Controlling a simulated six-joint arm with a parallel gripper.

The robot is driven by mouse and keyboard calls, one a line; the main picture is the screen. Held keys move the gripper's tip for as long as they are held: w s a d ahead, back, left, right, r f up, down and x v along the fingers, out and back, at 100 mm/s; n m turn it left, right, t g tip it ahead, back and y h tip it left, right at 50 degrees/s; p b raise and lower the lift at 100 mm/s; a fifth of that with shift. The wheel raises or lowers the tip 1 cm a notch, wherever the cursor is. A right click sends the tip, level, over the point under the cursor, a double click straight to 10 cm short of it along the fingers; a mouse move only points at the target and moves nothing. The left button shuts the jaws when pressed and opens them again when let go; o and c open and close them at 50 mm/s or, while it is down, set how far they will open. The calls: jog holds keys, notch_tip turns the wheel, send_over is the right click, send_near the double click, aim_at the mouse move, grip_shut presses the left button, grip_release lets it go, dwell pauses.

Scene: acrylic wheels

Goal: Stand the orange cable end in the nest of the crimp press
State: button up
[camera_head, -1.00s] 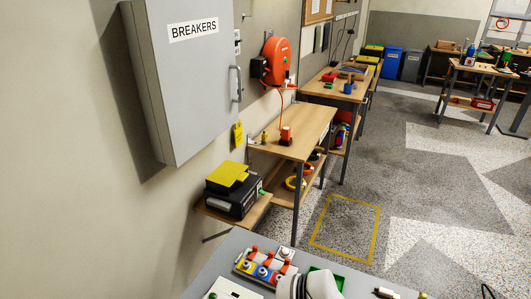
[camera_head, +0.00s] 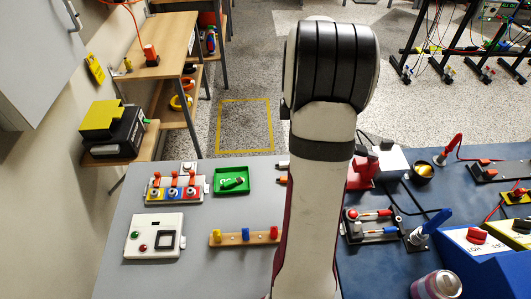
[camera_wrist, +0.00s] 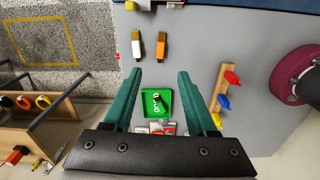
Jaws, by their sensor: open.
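The orange cable end (camera_wrist: 161,46) lies on the grey bench top in the wrist view, ahead of my gripper and beside a white-ended one (camera_wrist: 136,46). In the head view only the orange tip (camera_head: 282,180) shows left of my arm. My gripper (camera_wrist: 160,73) is open and empty, its two green fingers spread, short of the cable end. In the head view my arm hides the gripper. A red device (camera_head: 360,172), partly behind my arm on the blue mat, may be the crimp press. I cannot make out its nest.
A switch block (camera_head: 176,188), white button panel (camera_head: 154,237) and wooden peg strip (camera_head: 246,238) stand on the left. The blue mat (camera_head: 390,270) is crowded with cables and fixtures.

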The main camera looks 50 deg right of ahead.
notch_tip(320, 180, down, 15)
jog(key=shift+f, duration=0.15)
grip_shut()
